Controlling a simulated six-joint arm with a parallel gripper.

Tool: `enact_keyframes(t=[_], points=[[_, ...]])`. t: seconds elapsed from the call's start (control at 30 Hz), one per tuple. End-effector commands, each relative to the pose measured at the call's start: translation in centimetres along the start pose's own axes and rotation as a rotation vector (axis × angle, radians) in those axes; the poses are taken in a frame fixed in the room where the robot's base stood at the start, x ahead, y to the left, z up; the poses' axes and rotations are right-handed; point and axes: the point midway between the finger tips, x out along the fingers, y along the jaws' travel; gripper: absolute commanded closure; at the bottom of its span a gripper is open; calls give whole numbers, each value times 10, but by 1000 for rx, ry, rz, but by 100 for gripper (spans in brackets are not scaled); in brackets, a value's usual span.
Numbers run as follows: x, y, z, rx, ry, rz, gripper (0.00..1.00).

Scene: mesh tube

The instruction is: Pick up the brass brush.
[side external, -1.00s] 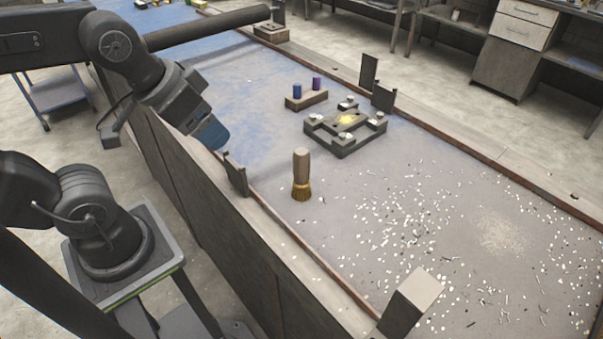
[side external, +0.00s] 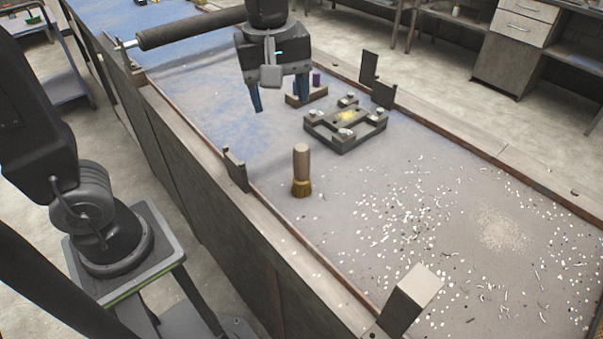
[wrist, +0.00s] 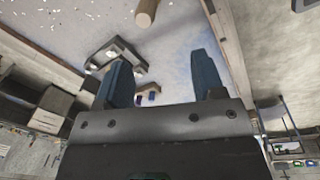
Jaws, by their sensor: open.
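The brass brush (side external: 301,171) stands upright on the table, bristles down, with a pale wooden handle on top. Its handle (wrist: 146,12) also shows at the top edge of the wrist view, partly cut off. My gripper (side external: 278,100) is in the air above the table, farther back than the brush and a little to its left. Its blue fingers (wrist: 163,82) are spread apart with nothing between them. The gripper is clear of the brush.
A dark fixture block (side external: 345,125) with a yellow patch sits right of and behind the brush. A small wooden stand (side external: 306,95) is partly hidden behind my gripper. White scraps (side external: 430,215) litter the table at right. A grey block (side external: 411,300) stands at the front edge.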

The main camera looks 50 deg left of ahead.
Motion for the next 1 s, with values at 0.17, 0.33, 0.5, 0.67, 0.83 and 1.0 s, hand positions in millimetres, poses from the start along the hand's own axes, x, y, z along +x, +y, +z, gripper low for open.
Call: enact_keyframes(t=[0.17,0.33,0.5,0.67,0.83,1.0], points=[[8,24,5,-207,-13,-74,37],[18,28,6,-266,-13,-95,37],[49,25,7,-266,-13,-96,37],[78,23,7,-266,-13,-94,37],[94,22,7,-265,-13,-90,37],[107,22,6,-265,-13,-93,37]])
